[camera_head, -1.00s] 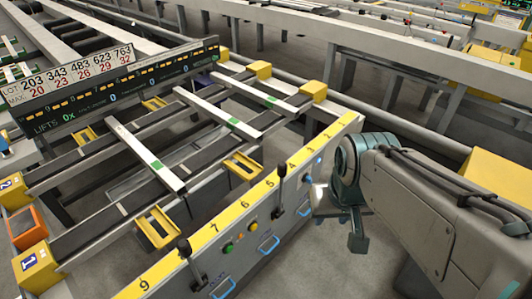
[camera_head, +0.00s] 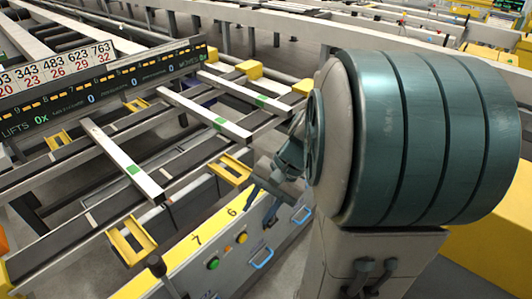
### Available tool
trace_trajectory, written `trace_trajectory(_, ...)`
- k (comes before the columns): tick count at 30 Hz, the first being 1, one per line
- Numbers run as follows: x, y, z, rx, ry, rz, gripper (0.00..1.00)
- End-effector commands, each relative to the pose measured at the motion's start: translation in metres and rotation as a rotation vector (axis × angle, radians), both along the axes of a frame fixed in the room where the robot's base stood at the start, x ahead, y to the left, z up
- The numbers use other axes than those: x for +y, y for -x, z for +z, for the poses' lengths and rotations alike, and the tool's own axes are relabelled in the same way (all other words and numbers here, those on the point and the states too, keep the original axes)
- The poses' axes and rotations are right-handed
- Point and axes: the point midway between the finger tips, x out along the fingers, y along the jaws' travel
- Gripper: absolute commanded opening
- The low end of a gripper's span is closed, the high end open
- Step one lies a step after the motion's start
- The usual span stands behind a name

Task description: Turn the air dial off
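The front panel (camera_head: 225,255) of the runout table carries a green button (camera_head: 213,263) and a yellow button (camera_head: 242,238). I cannot make out the air dial; the panel's far right part is hidden behind my arm. My gripper (camera_head: 264,192) shows only partly, left of my large teal arm joint, over the panel's yellow numbered top edge near the 6. It overlaps a dark lever there in the picture, and I cannot tell whether they touch. Its fingers are too small and covered to tell open from shut.
Blue handles (camera_head: 262,258) stick out from the panel front. A black-knobbed lever (camera_head: 156,266) stands at the near left end. Yellow brackets (camera_head: 131,240) and rails with white bars (camera_head: 120,158) lie behind the panel. A yellow block is at the right. Grey floor is clear in front.

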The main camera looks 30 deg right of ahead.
Motion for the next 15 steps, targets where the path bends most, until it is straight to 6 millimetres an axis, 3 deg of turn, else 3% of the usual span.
trace_trajectory(1, -0.014, -0.009, -0.029, 0.033, -0.088, -0.104, 0.35)
trace_trajectory(8, -0.089, -0.045, -0.088, 0.065, -0.487, -0.531, 0.35)
trace_trajectory(15, -0.202, -0.052, -0.152, -0.042, -0.863, -0.936, 0.35)
